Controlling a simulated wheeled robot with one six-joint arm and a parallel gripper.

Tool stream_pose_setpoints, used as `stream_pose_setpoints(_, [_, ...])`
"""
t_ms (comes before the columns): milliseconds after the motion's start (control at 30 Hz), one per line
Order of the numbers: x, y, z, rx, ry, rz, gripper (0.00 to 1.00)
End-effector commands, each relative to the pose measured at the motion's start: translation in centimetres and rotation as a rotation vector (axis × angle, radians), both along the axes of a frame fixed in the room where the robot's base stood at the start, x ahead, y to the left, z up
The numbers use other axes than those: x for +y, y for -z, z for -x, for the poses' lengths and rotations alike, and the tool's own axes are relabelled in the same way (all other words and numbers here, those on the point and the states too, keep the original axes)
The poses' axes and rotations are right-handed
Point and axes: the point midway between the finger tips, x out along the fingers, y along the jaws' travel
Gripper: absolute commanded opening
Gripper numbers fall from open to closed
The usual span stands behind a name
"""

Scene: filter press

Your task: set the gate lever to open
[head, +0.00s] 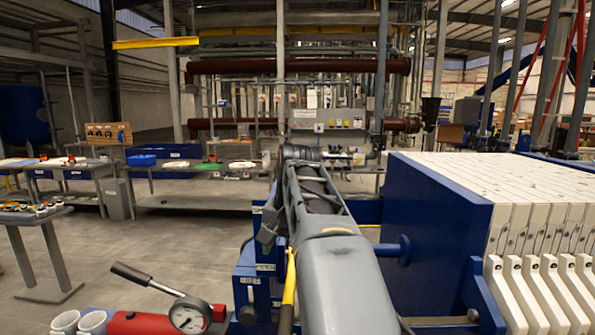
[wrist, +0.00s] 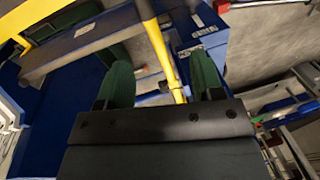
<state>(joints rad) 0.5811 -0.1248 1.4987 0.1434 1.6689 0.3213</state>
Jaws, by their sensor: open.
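The gate lever seems to be the yellow bar (head: 289,280) standing beside the blue frame, left of my arm in the head view. In the wrist view the yellow bar (wrist: 158,45) runs down between the green fingers of my gripper (wrist: 161,62), with space on both sides. My gripper is open and holds nothing. The bar's lower end, with a collar, disappears behind the gripper body. In the head view my arm hides most of my gripper. Small label plates (head: 250,281) sit on the blue frame, too small to read surely.
The blue press head (head: 430,215) and white filter plates (head: 520,180) stand close on the right. A red pump with a gauge (head: 188,316) and black handle is at lower left. White cups (head: 92,322) stand beside it. Open floor (head: 170,255) lies to the left.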

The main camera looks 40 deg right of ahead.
Motion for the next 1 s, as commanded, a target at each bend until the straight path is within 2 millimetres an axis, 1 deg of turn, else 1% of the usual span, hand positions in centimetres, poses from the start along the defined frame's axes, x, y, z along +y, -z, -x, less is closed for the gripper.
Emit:
stream_pose_setpoints(33, [-0.3,-1.6,-0.3,0.018,-0.002,-0.017,0.61])
stream_pose_setpoints(100, [-0.6,-2.4,-0.6,0.038,-0.005,-0.035,0.61])
stream_pose_setpoints(167, [-0.8,-2.8,-0.5,0.036,-0.005,-0.035,0.61])
stream_pose_setpoints(300, [-0.9,-5.3,-0.2,0.034,-0.007,-0.033,0.61])
stream_pose_setpoints(500, [-1.2,-8.0,0.2,0.036,-0.008,-0.034,0.61])
stream_pose_setpoints(700, [-1.4,-9.5,0.4,0.037,-0.006,-0.035,0.61])
stream_pose_setpoints(1000, [-1.5,-10.0,0.5,0.037,-0.005,-0.035,0.61])
